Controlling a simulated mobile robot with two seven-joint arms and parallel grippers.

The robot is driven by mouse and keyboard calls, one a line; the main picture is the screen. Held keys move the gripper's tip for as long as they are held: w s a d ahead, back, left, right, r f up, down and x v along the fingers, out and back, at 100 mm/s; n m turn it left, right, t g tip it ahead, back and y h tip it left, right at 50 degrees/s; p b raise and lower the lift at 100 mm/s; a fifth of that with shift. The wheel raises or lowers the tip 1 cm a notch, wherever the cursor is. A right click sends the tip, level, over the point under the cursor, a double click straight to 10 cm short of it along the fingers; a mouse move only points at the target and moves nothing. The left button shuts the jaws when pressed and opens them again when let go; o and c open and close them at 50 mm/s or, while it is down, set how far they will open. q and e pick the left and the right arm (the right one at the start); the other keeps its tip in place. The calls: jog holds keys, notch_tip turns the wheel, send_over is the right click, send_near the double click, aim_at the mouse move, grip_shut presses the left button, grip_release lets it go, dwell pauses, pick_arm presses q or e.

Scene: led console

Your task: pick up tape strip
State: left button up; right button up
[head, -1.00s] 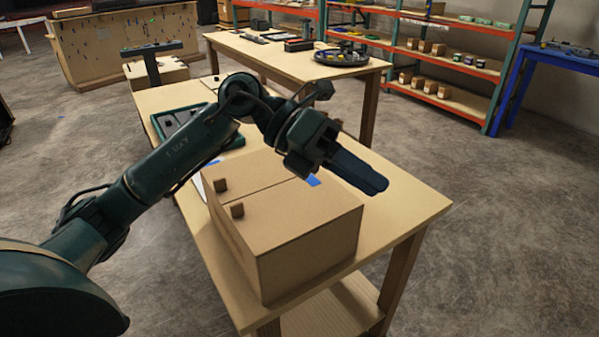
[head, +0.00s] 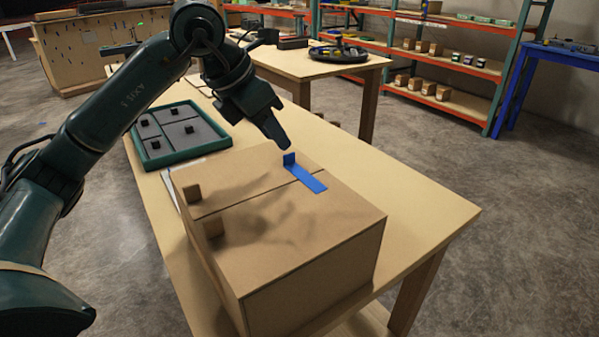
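The blue tape strip (head: 308,178) lies across the seam on top of a cardboard box (head: 300,226). Its far end is bent upright, and the rest lies flat on the lid. My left gripper (head: 284,143) points down just behind and above that raised end. From this side its fingers overlap, so I cannot tell whether they are open or shut, or whether they touch the tape. My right gripper is not in view.
Another table (head: 330,66) and shelves stand farther back.

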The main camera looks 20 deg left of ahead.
aim_at(304, 171)
pick_arm(q)
jog(key=x, duration=0.5)
jog(key=shift+w+a+f, duration=0.15)
jog(key=shift+w+f, duration=0.15)
jog(key=shift+w, duration=0.1)
grip_shut()
